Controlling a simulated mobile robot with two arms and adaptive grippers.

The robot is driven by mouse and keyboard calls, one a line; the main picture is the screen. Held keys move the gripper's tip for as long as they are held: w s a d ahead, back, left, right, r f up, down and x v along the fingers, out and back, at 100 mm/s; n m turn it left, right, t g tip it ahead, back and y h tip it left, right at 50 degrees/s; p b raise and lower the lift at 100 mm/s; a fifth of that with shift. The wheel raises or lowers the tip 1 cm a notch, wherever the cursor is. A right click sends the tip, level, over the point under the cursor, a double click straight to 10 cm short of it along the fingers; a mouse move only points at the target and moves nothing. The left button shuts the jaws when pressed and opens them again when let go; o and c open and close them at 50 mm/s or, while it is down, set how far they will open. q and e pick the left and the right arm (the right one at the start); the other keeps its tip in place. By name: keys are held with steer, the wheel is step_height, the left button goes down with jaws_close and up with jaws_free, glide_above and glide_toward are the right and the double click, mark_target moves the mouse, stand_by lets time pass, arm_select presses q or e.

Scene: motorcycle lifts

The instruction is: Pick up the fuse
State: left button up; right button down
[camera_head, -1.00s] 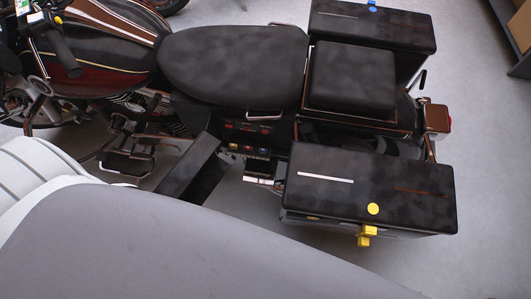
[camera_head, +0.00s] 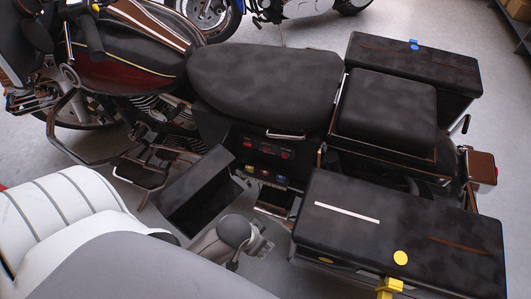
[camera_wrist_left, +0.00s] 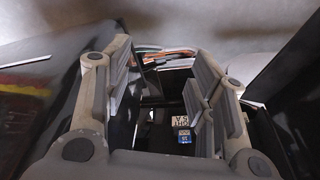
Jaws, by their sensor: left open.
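Several small fuses in yellow, red and blue sit in a row in the open side compartment under the motorcycle seat; a yellow one (camera_head: 249,169), a red one (camera_head: 265,174) and a blue one (camera_head: 281,180) show in the head view. My left gripper (camera_head: 264,246) is below this row in the head view, apart from it. In the left wrist view my left gripper (camera_wrist_left: 163,75) has its fingers spread with nothing held. My right gripper is not in view.
The open black side cover (camera_head: 197,188) stands left of the fuses. A black saddlebag (camera_head: 400,225) with a yellow latch (camera_head: 388,287) lies to the right. The seat (camera_head: 265,85) is above. Another motorcycle (camera_head: 285,10) stands behind. Grey floor is free at right.

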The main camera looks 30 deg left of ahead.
arm_select(q)
steer(key=w+r+t+b, duration=0.1)
steer(key=w+r+b, duration=0.1)
steer(key=w+r, duration=0.25)
steer(key=n+t+y, duration=0.2)
steer(key=n, duration=0.2)
glide_toward(265, 172)
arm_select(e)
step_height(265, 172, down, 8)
arm_select(q)
steer(key=shift+n, duration=0.3)
steer(key=b+x, duration=0.4)
steer(key=x, duration=0.4)
steer(key=shift+f, duration=0.15)
steer(key=shift+w+a+f, duration=0.15)
steer(key=shift+w+f, duration=0.2)
steer(key=shift+f, duration=0.05)
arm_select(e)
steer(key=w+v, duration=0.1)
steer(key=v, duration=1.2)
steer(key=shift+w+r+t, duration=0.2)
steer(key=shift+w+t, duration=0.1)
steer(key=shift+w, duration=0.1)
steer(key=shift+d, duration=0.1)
arm_select(q)
steer(key=c, duration=0.8)
